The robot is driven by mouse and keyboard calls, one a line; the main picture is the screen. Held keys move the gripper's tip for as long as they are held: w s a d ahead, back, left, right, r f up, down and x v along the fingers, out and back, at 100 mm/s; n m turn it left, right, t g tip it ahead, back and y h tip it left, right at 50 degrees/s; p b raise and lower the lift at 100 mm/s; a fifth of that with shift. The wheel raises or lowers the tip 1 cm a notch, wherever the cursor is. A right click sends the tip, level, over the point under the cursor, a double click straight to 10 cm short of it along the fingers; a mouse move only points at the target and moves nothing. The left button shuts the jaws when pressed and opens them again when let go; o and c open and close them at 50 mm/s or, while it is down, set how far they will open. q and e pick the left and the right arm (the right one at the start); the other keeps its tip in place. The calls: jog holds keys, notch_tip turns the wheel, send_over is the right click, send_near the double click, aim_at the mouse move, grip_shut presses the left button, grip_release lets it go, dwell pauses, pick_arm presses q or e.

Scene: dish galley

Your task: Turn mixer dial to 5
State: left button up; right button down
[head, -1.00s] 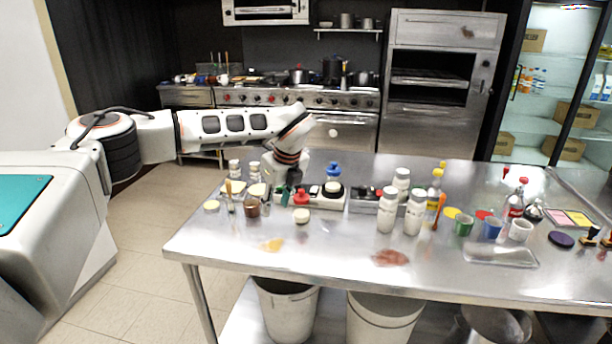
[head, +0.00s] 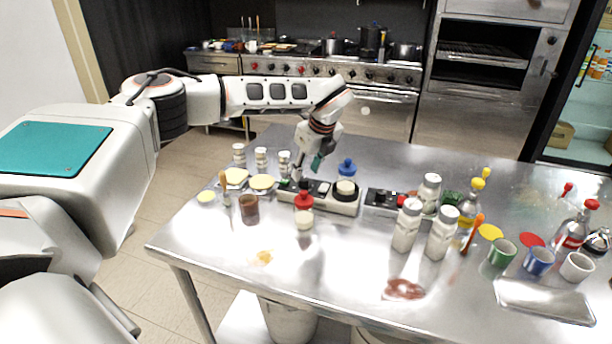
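A low white unit (head: 318,200) with dark panels on top stands on the steel table; I take it as the mixer. A round black dial-like part with a cream top (head: 345,190) sits at its right end. No number marks are readable. My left gripper (head: 308,170) points down just above the unit's left and middle part, to the left of the round part and apart from it. Its dark finger and teal-padded finger look spread, with nothing between them. My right gripper is out of view.
A red-capped container (head: 304,202) stands in front of the unit and a blue-capped bottle (head: 347,168) behind it. White shaker bottles (head: 407,226) stand to the right, and a brown cup (head: 249,209) to the left. The table front (head: 330,265) is mostly clear.

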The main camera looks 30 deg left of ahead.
aim_at(304, 179)
pick_arm(q)
jog(key=x, duration=0.2)
jog(key=shift+w+a+f, duration=0.1)
jog(key=shift+w+f, duration=0.05)
jog(key=shift+f, duration=0.25)
jog(key=shift+w+a+f, duration=0.15)
jog(key=shift+a+f, duration=0.1)
jog(key=shift+f, duration=0.4)
grip_shut()
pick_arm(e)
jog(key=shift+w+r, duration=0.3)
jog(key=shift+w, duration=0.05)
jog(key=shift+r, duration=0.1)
